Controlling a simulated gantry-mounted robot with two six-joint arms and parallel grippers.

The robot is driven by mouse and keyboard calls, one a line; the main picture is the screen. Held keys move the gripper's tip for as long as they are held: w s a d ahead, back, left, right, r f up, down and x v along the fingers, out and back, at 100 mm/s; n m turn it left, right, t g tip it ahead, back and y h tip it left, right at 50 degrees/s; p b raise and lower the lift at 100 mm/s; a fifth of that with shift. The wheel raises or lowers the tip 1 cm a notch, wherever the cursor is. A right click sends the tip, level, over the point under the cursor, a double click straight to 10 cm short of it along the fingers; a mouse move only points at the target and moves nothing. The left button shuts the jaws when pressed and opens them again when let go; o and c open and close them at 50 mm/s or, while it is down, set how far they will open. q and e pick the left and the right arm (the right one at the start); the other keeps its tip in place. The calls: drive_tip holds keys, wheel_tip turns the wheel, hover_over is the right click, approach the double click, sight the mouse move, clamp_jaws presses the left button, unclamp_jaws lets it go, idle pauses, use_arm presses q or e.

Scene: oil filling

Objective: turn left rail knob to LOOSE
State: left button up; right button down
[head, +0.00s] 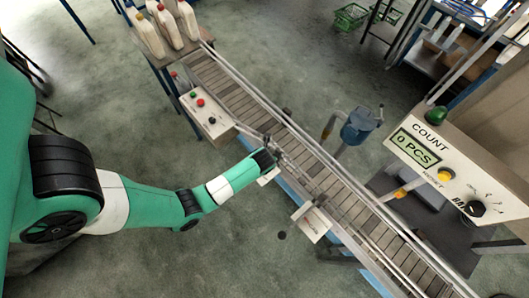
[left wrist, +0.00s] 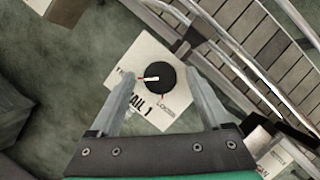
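The rail knob (left wrist: 163,80) is round and black, on a white plate (left wrist: 120,68) marked "RAIL 1" in the left wrist view. Its pale and red pointer is turned to the left of the picture, toward a label partly hidden by a finger. The "LOOSEN" label is below the knob, to the right. My left gripper (left wrist: 161,66) is open, with one finger on each side of the knob; I cannot tell if they touch it. In the head view, the plate (head: 268,177) is partly hidden under my left gripper (head: 273,157). My right gripper is not in view.
A slatted conveyor (head: 236,101) with metal rails runs diagonally beside the gripper. A second white plate (head: 314,225) is further along it. A button box (head: 207,115), a counter panel (head: 450,165) and white bottles (head: 150,35) stand around. The near floor is open.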

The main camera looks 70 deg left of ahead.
use_arm(q)
clamp_jaws()
